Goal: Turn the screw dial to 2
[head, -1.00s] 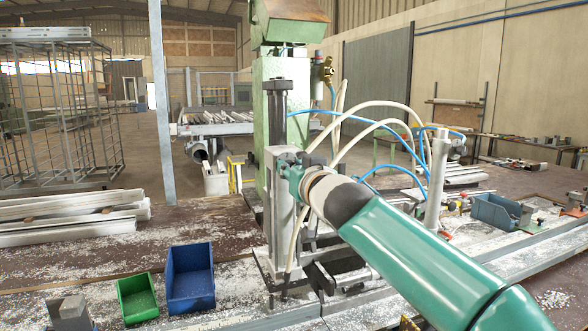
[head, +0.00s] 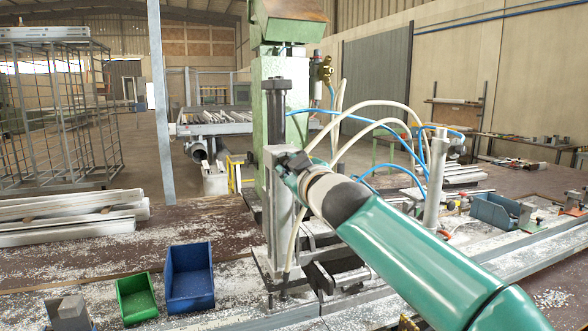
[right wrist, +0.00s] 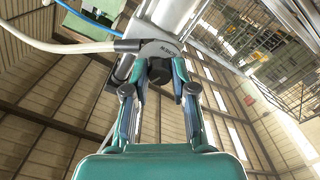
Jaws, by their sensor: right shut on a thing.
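The screw dial (right wrist: 160,70) is a small dark knob under the grey valve body on the clamp unit in the right wrist view. My right gripper (right wrist: 161,82) has one finger on each side of the dial and is shut on it. In the head view my right gripper (head: 293,166) is at the upper front of the grey clamp column (head: 275,215). My own wrist and arm cover most of the dial there, and I cannot read any number on it. My left gripper is in neither view.
White and blue hoses (head: 385,104) arch behind my right arm. A green machine column (head: 268,125) stands behind the clamp. A blue bin (head: 190,278) and a green bin (head: 136,298) stand at the front left. Aluminium profiles (head: 70,218) lie at the left.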

